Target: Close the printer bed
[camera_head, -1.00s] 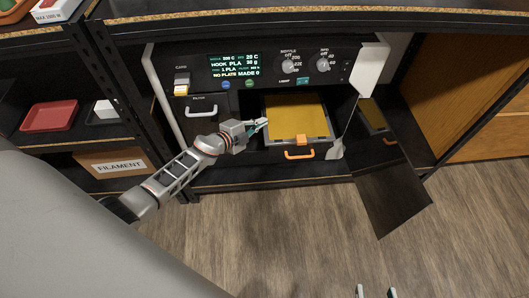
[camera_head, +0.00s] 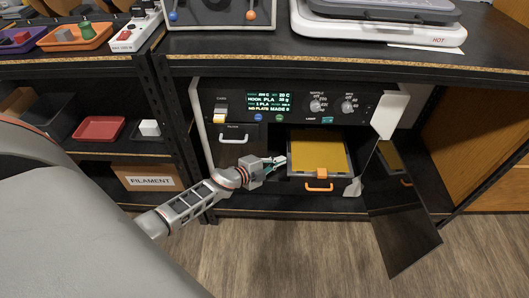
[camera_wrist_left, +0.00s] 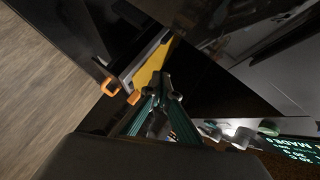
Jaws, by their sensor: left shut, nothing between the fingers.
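The printer bed (camera_head: 347,175) is a drawer-like tray with a yellow plate (camera_head: 318,153) and an orange handle (camera_head: 319,187). It stands out from the printer's opening in the head view. The tray and its orange handle (camera_wrist_left: 109,87) also show in the left wrist view. My left gripper (camera_head: 283,160) is shut and empty beside the tray's left edge, near the yellow plate. I cannot tell whether it touches the tray. In the left wrist view its green fingers (camera_wrist_left: 165,90) come together close to the plate. My right gripper is out of view.
The printer's dark door (camera_head: 402,228) hangs open on the right. A closed drawer with a grey handle (camera_head: 233,139) is left of the bed. The control panel (camera_head: 290,104) with knobs and a lit display is above. Wooden floor (camera_head: 290,262) in front is clear.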

